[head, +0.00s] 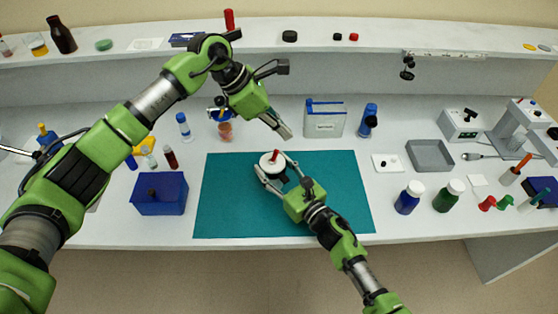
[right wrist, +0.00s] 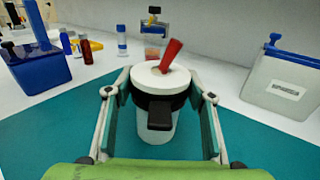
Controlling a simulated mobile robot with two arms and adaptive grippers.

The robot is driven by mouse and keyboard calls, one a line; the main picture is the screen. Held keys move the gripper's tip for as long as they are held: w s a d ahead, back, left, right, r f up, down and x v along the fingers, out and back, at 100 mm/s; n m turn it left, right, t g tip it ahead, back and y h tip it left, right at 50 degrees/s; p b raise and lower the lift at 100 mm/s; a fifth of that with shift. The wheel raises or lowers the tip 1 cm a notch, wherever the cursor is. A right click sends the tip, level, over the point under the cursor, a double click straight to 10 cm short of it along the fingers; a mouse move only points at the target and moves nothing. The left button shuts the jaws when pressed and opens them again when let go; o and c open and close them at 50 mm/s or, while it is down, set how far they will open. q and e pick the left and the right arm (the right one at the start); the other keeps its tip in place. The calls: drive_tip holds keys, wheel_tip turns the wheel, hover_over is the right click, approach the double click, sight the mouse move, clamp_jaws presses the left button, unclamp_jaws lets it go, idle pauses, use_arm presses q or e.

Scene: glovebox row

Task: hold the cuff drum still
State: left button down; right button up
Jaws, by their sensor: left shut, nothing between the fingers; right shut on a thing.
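The cuff drum (right wrist: 157,118) is a white upright cylinder with a black band, a black block on its near side and a red handle tilted on its white lid. In the head view the cuff drum (head: 268,161) stands on the teal mat (head: 225,205). My right gripper (head: 275,174) is shut around it from the near side, with one finger on each side, as the right wrist view shows. My left gripper (head: 286,132) is shut and empty, above and just beyond the drum, apart from it. The drum's lower part is partly hidden.
A blue box (head: 160,196) stands left of the mat. A whitish container (head: 324,122) and a blue bottle (head: 369,118) stand behind it. A blue bottle (head: 409,200) and a green bottle (head: 447,198) stand to the right, near a grey tray (head: 430,155).

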use_arm(q)
drive_tip(key=s+d+r+n+t+h, duration=0.2)
drive_tip(key=s+d+r+h, duration=0.1)
drive_tip(key=d+h, duration=0.3)
drive_tip(key=s+d+r+n+t+h, duration=0.1)
drive_tip(key=s+d+r+n+h, duration=0.2)
drive_tip(key=d, duration=0.5)
drive_tip(key=w+a+f+n+t+y, duration=0.15)
drive_tip(key=a+n+t+y, duration=0.25)
drive_tip(key=a+n+t, duration=0.95)
drive_tip(key=s+a+f+n+g+y, duration=0.1)
drive_tip(key=s+a+f+n+y, duration=0.1)
drive_tip(key=f+n+y, duration=0.1)
drive_tip(key=s+a+f+n+g+y, duration=0.1)
drive_tip(key=s+f+n+g+y, duration=0.1)
drive_tip(key=f+n, duration=0.4)
wheel_tip(320, 180, down, 3)
drive_tip(key=shift+s+a+r+y, duration=0.2)
drive_tip(key=shift+s+a+y, duration=0.3)
drive_tip(key=shift+y, duration=0.7)
drive_tip(key=shift+d+n, duration=0.2)
drive_tip(key=shift+n, duration=0.05)
